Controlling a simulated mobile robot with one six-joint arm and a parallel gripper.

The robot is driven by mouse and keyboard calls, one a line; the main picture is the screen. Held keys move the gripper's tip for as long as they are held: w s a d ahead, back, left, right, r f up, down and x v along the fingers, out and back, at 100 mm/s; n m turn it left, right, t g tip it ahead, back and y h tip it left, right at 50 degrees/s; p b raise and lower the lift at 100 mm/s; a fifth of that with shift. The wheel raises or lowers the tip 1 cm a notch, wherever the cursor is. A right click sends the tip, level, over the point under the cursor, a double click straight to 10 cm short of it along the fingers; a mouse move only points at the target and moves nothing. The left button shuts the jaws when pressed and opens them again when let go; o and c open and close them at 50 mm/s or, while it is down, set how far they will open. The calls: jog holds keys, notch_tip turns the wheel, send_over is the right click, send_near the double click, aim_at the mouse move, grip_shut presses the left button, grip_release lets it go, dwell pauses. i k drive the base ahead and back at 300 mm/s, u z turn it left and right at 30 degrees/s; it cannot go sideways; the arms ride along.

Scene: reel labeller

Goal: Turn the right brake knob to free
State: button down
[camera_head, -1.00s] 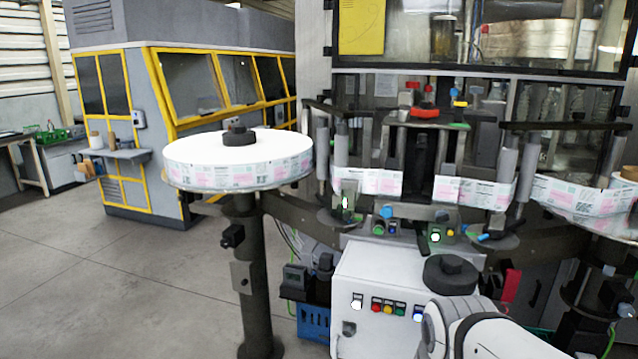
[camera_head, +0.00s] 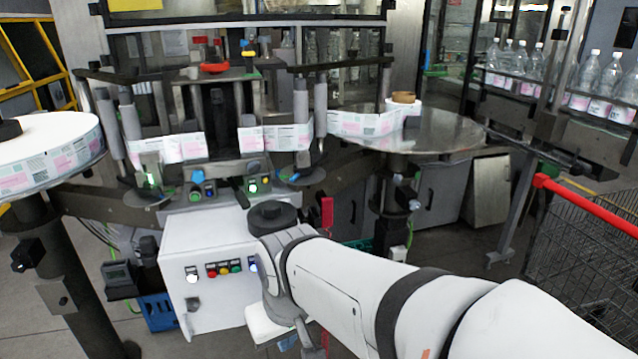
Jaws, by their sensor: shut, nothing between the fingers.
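The right reel table (camera_head: 440,135) is a round metal plate at centre right. It carries a small remainder of label roll around a brown core (camera_head: 403,97), with the label web (camera_head: 360,124) running left. Small dark fittings (camera_head: 404,196) sit on the post under this table. The right brake knob seems to be among them, but its pointer and setting are too small to read. My white arm reaches in from the lower right, well in front of the post. Its far end bends down at the bottom centre, and my gripper's fingers do not show.
A white control cabinet (camera_head: 215,268) with coloured buttons stands left of my arm. The full left reel (camera_head: 50,150) is at the left edge. A wire cart with a red handle (camera_head: 590,205) stands at right. Open floor (camera_head: 460,258) lies between cart and post.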

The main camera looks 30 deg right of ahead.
aim_at(413, 205)
jog(key=z, duration=1.45)
jog(key=k, duration=0.45)
jog(key=u, duration=0.3)
jog(key=i, duration=1.3)
jog(key=z, duration=0.5)
